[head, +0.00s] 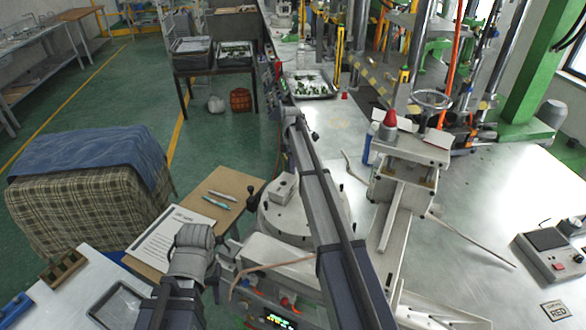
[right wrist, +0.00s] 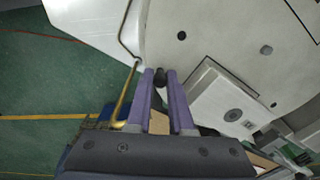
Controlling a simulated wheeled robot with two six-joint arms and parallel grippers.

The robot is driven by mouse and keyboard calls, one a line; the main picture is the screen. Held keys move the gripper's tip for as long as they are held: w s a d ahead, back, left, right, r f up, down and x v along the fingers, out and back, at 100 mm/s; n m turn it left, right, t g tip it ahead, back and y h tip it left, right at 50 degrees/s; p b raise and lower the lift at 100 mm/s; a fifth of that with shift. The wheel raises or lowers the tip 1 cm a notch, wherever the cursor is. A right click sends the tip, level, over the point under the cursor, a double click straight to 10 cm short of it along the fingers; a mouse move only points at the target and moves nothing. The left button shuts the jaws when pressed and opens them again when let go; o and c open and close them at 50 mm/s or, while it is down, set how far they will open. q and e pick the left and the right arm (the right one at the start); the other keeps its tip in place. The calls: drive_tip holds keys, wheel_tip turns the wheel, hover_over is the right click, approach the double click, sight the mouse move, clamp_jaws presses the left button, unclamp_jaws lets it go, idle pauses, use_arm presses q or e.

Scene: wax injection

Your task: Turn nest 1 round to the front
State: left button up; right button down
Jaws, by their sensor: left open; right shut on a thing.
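The white round turntable (head: 275,225) stands on the machine at the table's front, partly hidden behind my right arm. A pale block-shaped nest (head: 284,188) sits on it; no number is readable. In the right wrist view, the turntable (right wrist: 215,50) fills the upper right, with a nest block (right wrist: 228,112) right of the fingers. My right gripper (right wrist: 161,78) is shut on a small black knob (right wrist: 160,74) at the turntable's rim. The end of my left arm (head: 193,250) is left of the turntable, apart from it; its fingertips are hard to make out.
A bent brass-coloured rod (right wrist: 128,85) runs close left of the right fingers. A clipboard with a sheet (head: 172,238) and pens (head: 220,200) lies left. A control box (head: 550,255) stands at right. The metal tabletop (head: 470,200) has clear room.

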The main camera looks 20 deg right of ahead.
drive_tip(key=c, duration=0.8)
unclamp_jaws()
drive_tip(key=shift+r, duration=0.15)
wheel_tip(320, 180, up, 8)
drive_tip(key=p, duration=0.8)
drive_tip(key=shift+f, duration=0.2)
drive_tip(key=shift+s+f, duration=0.1)
drive_tip(key=shift+f, duration=0.05)
